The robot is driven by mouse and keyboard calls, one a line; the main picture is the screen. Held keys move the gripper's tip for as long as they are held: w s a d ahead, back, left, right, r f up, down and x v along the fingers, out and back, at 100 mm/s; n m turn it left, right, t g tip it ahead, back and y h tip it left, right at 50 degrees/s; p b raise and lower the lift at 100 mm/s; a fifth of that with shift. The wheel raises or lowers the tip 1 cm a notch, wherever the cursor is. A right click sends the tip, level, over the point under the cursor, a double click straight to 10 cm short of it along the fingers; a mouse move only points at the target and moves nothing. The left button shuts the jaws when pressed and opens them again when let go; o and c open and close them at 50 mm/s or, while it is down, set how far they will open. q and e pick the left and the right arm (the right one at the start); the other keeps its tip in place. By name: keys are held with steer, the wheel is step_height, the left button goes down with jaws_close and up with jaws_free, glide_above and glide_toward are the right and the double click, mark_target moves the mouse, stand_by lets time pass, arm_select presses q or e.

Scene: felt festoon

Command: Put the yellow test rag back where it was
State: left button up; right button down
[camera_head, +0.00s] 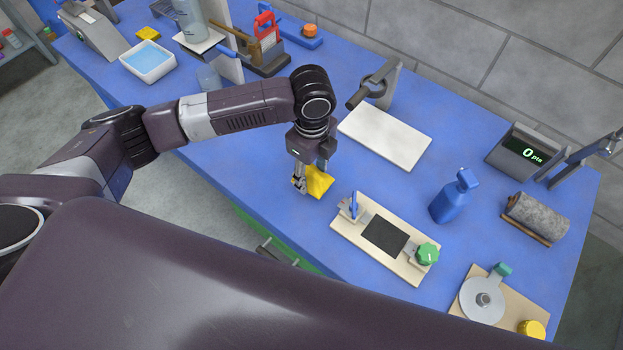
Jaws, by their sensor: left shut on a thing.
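The yellow test rag (319,182) is at my left gripper (307,184), near the middle of the blue table, left of the clamp board. My left gripper is shut on the rag and points down, close above the table top. I cannot tell whether the rag touches the table. Part of the rag is hidden behind the fingers. Another small yellow piece (148,33) lies at the far left, behind the white tray. My right gripper is not in view.
A clamp board (345,226) with a dark pad and green knob is right of the rag. A white board (386,137), blue spray bottle (452,197), grey roll (538,217), display box (521,152) and white water tray (148,68) stand around. Bare blue table surrounds the gripper.

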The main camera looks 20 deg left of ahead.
mark_target(312, 183)
arm_select(q)
steer(key=shift+f+p, duration=0.3)
steer(key=shift+f, duration=1.85)
steer(key=shift+f, duration=0.1)
steer(key=o, duration=1)
step_height(312, 183, up, 11)
steer(key=shift+r+b, duration=0.1)
steer(key=shift+b, duration=1.15)
steer(key=shift+r, duration=0.55)
